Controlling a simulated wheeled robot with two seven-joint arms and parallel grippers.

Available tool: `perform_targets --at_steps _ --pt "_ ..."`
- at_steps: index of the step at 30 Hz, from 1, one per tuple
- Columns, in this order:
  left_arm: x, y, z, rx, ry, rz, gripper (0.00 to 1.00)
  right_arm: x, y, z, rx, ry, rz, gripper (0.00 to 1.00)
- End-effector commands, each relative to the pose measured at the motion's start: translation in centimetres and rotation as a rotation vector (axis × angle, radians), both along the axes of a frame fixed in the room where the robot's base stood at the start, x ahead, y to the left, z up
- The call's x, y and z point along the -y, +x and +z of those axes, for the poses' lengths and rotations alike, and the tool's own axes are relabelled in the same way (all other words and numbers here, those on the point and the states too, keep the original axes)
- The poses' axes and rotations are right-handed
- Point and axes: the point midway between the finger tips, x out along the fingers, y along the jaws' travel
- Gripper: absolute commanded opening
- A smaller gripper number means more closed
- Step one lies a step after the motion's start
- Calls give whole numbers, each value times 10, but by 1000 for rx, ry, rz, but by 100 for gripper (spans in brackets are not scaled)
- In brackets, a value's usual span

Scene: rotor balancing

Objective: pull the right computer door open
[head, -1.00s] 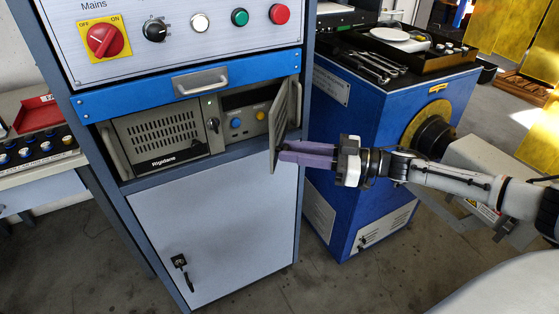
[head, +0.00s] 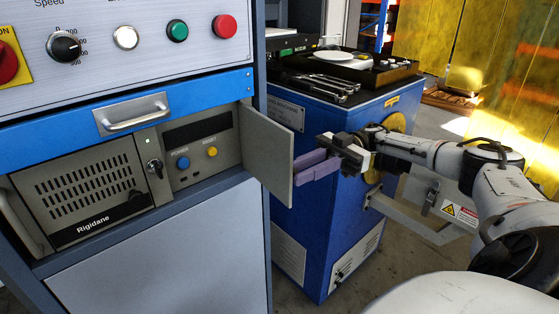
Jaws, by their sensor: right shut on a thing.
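The right computer door (head: 266,158) is a grey panel swung out from the right side of the computer (head: 95,185) in the cabinet. Behind it a recess with a blue button (head: 182,162), a yellow button (head: 212,151) and a dark display (head: 197,130) is exposed. My right gripper (head: 297,170), with purple fingers, is shut at the door's free edge, on its right side. The handle is not visible, so the exact grip is hidden. The left computer door (head: 85,192), with vent slots and the Rigidane label, is closed. My left gripper is not in view.
A blue drawer front with a metal handle (head: 133,111) is above the computer. A blue machine (head: 330,205) stands close behind my right gripper, with tools (head: 325,85) and a black tray (head: 365,72) on top. Floor shows at the lower right.

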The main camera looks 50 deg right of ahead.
Motion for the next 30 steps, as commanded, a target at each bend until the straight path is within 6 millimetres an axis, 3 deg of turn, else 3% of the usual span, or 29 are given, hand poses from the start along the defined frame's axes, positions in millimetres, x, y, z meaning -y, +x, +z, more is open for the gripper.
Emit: perform_targets --at_steps 12,13,16,25,30 --pt "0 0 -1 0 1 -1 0 4 -2 0 3 -2 -5 0" --pt "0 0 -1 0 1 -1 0 4 -2 0 3 -1 -5 24" --pt "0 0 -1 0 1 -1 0 3 -2 0 3 -1 -3 40" --pt "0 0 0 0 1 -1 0 3 -2 2 3 -1 -1 40" --pt "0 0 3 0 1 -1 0 3 -3 21 5 -2 0 40"
